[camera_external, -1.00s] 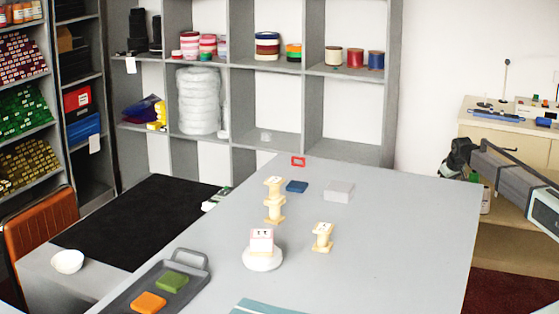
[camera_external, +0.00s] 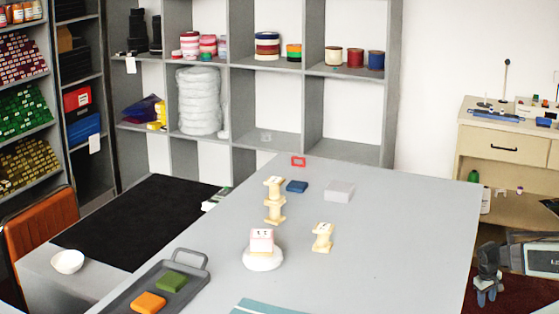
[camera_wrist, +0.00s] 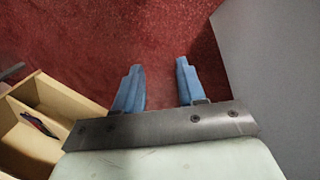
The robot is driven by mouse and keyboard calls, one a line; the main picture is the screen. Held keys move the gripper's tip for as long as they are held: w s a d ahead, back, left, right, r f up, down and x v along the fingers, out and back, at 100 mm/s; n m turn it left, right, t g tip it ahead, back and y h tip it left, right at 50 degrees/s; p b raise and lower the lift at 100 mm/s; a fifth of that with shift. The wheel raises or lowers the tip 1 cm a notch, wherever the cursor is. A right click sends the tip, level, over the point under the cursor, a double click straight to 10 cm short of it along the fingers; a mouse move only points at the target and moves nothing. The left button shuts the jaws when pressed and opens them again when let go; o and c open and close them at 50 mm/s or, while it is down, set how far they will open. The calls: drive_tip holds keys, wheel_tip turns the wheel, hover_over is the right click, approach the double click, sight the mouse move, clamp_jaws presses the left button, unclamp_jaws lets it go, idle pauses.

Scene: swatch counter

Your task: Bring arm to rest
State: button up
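My gripper (camera_external: 487,296) hangs low beyond the right edge of the grey table (camera_external: 400,240) in the external view, clear of the tabletop. In the wrist view my gripper (camera_wrist: 159,68) has two blue fingers standing apart. The gap between them is empty, with red carpet (camera_wrist: 165,25) behind it. Part of my arm shows at the lower right of the external view, cut off by the frame.
A wooden cabinet (camera_external: 500,170) stands right.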

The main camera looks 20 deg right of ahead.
drive_tip(key=s+a+f+g+y, duration=0.1)
drive_tip(key=s+a+f+g, duration=0.1)
drive_tip(key=s, duration=0.8)
drive_tip(key=s+a+f+g, duration=0.2)
drive_tip(key=s+a+f, duration=0.2)
drive_tip(key=s, duration=0.7)
drive_tip(key=s+a+f+g+y, duration=0.1)
drive_tip(key=s+a+f+g, duration=0.1)
drive_tip(key=s, duration=0.8)
drive_tip(key=shift+s+a+f+g+y, duration=0.2)
drive_tip(key=shift+a+f+g+y, duration=0.1)
drive_tip(key=shift+a+f, duration=0.65)
drive_tip(key=shift+a+r, duration=0.1)
